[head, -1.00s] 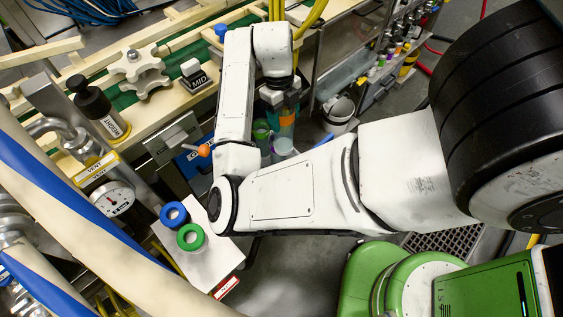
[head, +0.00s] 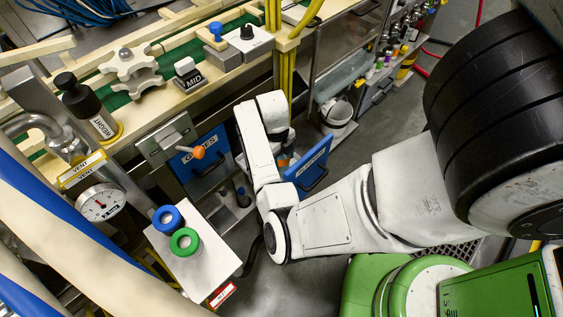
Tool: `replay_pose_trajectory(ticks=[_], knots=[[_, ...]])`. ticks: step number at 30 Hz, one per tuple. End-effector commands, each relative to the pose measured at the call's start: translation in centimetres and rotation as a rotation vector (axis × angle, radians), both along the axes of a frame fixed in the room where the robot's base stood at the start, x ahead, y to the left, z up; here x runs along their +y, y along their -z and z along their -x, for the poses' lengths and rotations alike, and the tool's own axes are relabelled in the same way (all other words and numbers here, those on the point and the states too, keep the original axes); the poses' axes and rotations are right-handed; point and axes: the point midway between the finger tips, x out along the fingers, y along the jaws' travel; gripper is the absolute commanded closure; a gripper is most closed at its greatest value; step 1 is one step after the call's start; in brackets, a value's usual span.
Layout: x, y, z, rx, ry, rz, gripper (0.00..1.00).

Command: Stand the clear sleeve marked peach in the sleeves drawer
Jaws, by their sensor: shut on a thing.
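My gripper (head: 284,143) points down beyond my forearm, and its fingers are mostly hidden. It is shut on the clear sleeve (head: 286,156), of which only a small orange patch shows; its peach marking cannot be read here. The sleeves drawer (head: 313,165) stands pulled out, its blue front with white lettering just right of the sleeve. My wrist and forearm cover the drawer's inside, so I cannot tell whether the sleeve touches its floor or stands upright.
A second blue front (head: 205,162) sits to the left, behind an orange-knobbed lever (head: 198,152). A white box with a blue ring (head: 167,218) and a green ring (head: 184,242) stands near left. A white bucket (head: 337,112) is beyond the drawer.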

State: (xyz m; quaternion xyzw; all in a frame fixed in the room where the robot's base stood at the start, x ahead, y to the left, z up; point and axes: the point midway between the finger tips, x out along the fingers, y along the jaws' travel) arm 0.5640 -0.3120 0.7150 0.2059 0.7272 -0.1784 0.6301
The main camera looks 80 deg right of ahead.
Motion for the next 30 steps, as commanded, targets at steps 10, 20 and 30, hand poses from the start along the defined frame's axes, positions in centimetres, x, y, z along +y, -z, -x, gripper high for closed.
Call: replay_pose_trajectory(ticks=[10,20,30], knots=[[0.0,2.8,0.0,0.0,0.0,0.0,0.83],[0.0,3.2,0.0,0.0,-0.001,0.0,0.35],[0.0,3.1,0.0,0.0,-0.001,0.0,0.12]])
